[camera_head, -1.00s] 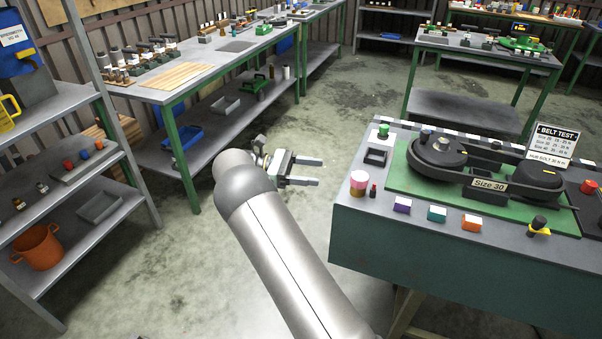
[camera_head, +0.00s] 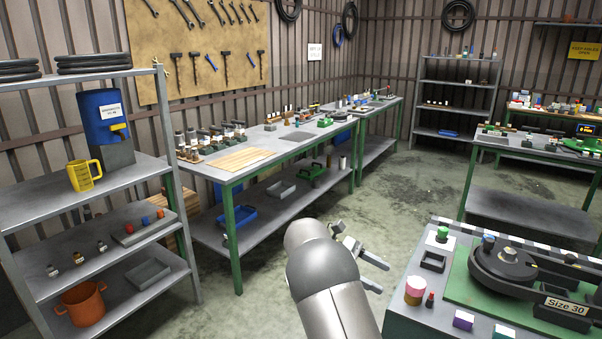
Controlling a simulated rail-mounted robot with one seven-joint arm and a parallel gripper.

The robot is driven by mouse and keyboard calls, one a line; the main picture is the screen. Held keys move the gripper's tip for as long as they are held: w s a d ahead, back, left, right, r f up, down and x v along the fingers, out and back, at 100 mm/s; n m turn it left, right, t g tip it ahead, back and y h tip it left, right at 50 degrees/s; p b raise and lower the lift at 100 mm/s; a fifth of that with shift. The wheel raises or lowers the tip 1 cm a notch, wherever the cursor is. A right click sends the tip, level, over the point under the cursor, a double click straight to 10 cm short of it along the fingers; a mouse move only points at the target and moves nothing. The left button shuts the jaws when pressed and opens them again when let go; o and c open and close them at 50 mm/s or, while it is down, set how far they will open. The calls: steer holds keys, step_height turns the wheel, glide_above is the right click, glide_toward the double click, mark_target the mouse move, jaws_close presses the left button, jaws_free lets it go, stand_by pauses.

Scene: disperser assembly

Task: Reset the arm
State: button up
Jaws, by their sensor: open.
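My gripper (camera_head: 376,272) is at the end of my grey arm, low in the middle of the view. Its two fingers point right and stand apart, with nothing between them. It is in the air over the floor, left of the belt test table (camera_head: 407,324), and does not appear to touch anything.
The green-legged workbench (camera_head: 283,140) with tools and a wooden board (camera_head: 240,158) stands at the back left. A grey shelf (camera_head: 60,240) with a yellow jug (camera_head: 84,176) and an orange pot (camera_head: 83,303) is at the left. Open floor (camera_head: 400,205) lies between the benches.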

steer(key=s+a+m+t+y, duration=0.2)
steer(key=s+m+y, duration=0.2)
steer(key=s, duration=0.6)
steer(key=s+a+m+t+y, duration=0.1)
steer(key=s+m+y, duration=0.3)
steer(key=s, duration=0.7)
steer(key=s+a+f+m+t+y, duration=0.1)
steer(key=s+a+m+t+y, duration=0.1)
steer(key=s, duration=0.8)
steer(key=shift+s+a+m+t+y, duration=0.25)
steer(key=shift+m+t+y, duration=0.7)
steer(key=shift+y, duration=0.65)
